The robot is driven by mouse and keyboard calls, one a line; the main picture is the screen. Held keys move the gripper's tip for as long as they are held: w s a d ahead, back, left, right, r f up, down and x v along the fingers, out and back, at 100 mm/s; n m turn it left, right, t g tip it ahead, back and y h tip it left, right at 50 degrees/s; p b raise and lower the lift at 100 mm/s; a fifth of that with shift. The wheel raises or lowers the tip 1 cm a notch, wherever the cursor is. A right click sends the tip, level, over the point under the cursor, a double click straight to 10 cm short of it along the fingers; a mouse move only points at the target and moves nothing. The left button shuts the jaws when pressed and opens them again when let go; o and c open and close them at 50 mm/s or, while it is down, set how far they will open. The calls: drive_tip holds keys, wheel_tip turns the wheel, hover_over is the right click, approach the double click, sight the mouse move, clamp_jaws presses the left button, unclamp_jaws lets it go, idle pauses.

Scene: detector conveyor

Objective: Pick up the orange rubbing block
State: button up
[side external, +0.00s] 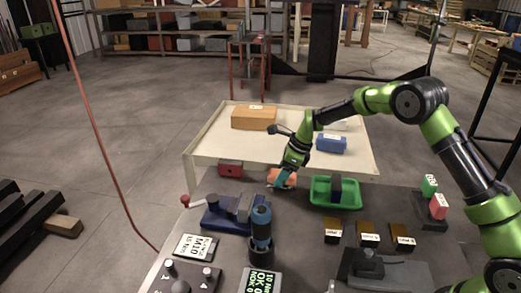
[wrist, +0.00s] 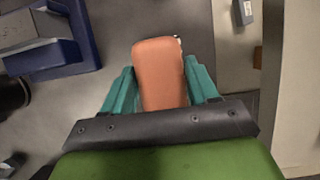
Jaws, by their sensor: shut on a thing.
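The orange rubbing block (wrist: 160,72) is between the two teal fingers of my gripper (wrist: 160,90) in the wrist view, with a finger against each side. In the side external view my gripper (side external: 283,180) is over the grey table near its back edge, and the orange block (side external: 289,177) shows partly behind the fingers. The gripper is shut on the block. The block appears to be held above the table top, though the gap is hard to judge.
A blue vise (side external: 222,214) stands left of the gripper. A green tray (side external: 320,191) with a dark blue item is close on the right. A red box (side external: 230,169) lies behind left. A pale raised tray table (side external: 215,140) with boxes adjoins the back edge.

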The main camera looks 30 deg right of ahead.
drive_tip(key=shift+r, duration=0.95)
drive_tip(key=s, duration=0.5)
drive_tip(key=s+r, duration=0.1)
drive_tip(key=s, duration=1)
drive_tip(key=shift+d+r, duration=0.15)
drive_tip(key=shift+d, duration=0.1)
